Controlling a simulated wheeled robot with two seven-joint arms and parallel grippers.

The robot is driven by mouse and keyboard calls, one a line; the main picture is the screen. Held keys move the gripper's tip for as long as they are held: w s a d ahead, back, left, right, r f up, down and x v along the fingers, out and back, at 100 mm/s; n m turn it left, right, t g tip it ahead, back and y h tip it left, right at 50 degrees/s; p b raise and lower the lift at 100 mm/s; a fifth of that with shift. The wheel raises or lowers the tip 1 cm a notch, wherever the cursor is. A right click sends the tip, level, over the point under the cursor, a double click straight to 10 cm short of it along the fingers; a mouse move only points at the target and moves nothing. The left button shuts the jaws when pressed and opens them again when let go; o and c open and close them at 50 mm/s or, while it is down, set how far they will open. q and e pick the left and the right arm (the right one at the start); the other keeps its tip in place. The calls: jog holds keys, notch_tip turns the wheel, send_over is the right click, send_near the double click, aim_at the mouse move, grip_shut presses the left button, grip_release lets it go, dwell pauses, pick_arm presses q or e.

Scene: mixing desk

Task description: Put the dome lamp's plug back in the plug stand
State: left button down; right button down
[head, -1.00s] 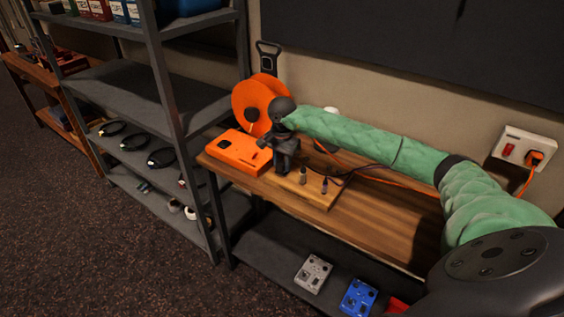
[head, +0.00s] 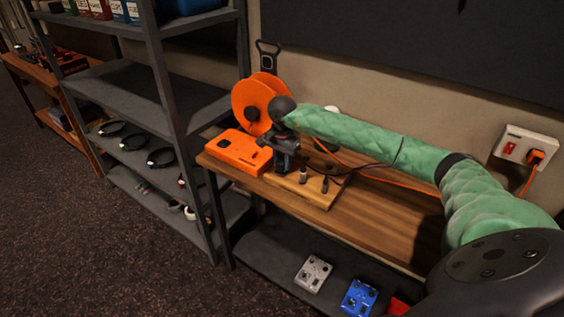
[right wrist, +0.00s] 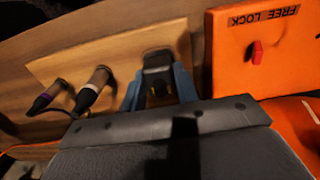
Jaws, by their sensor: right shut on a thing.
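The plug stand is a light wooden board (head: 318,198) on the bench; it also shows in the right wrist view (right wrist: 60,62). My right gripper (head: 283,165) is over the stand's left end, beside the orange box. In the right wrist view its two bluish fingers (right wrist: 158,82) are shut on a black plug (right wrist: 158,62), which is over the board. I cannot tell whether the plug is seated in the board or just above it. Two other plugs, one brown-tipped (right wrist: 92,88) and one with a purple band (right wrist: 46,98), stand upright on the board. My left gripper is out of view.
An orange box (head: 238,150) with a red switch sits close beside the board. An orange cable reel (head: 252,98) stands behind. Bare bench (head: 385,215) lies to the right. A grey shelf (head: 120,85) stands left.

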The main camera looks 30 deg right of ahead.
aim_at(282, 161)
jog(key=shift+b, duration=0.8)
dwell(1.4)
jog(key=shift+f+b, duration=0.6)
jog(key=shift+f, duration=0.05)
dwell(0.3)
jog(key=c, duration=1)
grip_release()
jog(key=shift+r, duration=0.1)
jog(key=shift+o, duration=0.2)
notch_tip(282, 161, up, 7)
jog(key=shift+f+b, duration=0.15)
jog(key=shift+b, duration=0.9)
jog(key=shift+r, duration=0.55)
